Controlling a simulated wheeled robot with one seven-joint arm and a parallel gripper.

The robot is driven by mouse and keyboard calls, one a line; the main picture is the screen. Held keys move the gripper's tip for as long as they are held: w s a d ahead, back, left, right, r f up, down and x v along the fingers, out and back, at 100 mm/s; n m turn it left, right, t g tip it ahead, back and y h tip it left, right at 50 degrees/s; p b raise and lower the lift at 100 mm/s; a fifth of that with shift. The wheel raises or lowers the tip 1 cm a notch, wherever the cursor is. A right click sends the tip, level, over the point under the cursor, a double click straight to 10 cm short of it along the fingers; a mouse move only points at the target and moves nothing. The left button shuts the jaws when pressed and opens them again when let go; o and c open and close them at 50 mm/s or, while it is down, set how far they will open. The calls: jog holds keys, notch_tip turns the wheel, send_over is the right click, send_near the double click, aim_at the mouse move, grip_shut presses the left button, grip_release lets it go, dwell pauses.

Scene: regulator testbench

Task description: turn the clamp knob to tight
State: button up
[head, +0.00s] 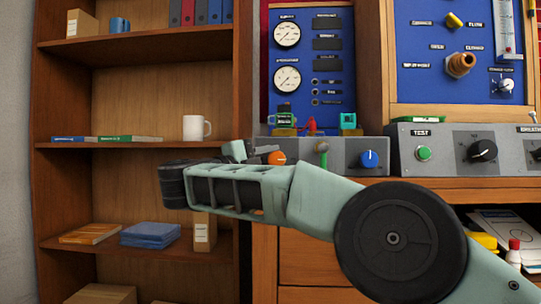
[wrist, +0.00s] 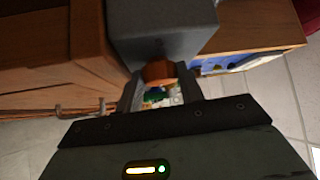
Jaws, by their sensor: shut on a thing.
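An orange knob (head: 276,158) sits at the left end of the grey control box front (head: 345,150). In the wrist view the orange knob (wrist: 158,72) is between the two fingers of my gripper (wrist: 160,84), with a finger against each side. In the head view my gripper (head: 243,152) reaches the knob from the left, and my arm crosses in front of the box's lower part. No readable label shows which knob is the clamp knob, and I cannot read the knob's turn position.
A second panel (head: 450,150) has a green button and a black knob. A wooden shelf (head: 140,146) with a white mug (head: 195,128) stands left.

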jog(key=shift+g, duration=0.3)
jog(key=o, duration=0.7)
jog(key=shift+d, duration=0.1)
jog(key=p+v, duration=0.5)
jog(key=v, duration=1.2)
jog(key=shift+s+p, duration=0.15)
jog(key=shift+p, duration=0.15)
jog(key=shift+f, duration=0.1)
